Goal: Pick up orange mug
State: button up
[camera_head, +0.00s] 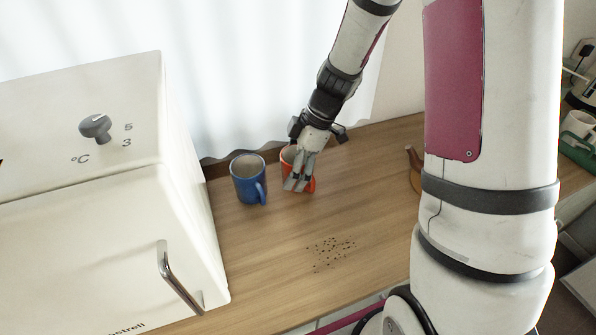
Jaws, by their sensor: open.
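The orange mug (287,155) stands on the wooden counter near the back wall, partly hidden by my gripper. My gripper (297,185) is open and comes down from above in front of the mug, its fingers overlapping it in the picture. I cannot tell whether the fingers touch the mug or sit around its wall. A blue mug (247,182) stands upright just left of the orange mug, with its handle toward the right front.
A white appliance (190,190) with a knob and a metal handle fills the left side. Dark specks (330,252) lie on the counter (270,265) in front. A brown wooden object (414,168) is partly hidden behind my arm. The counter's front middle is otherwise clear.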

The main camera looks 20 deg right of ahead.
jog(key=c, duration=1.5)
jog(key=shift+r, duration=0.1)
jog(key=shift+c, duration=0.2)
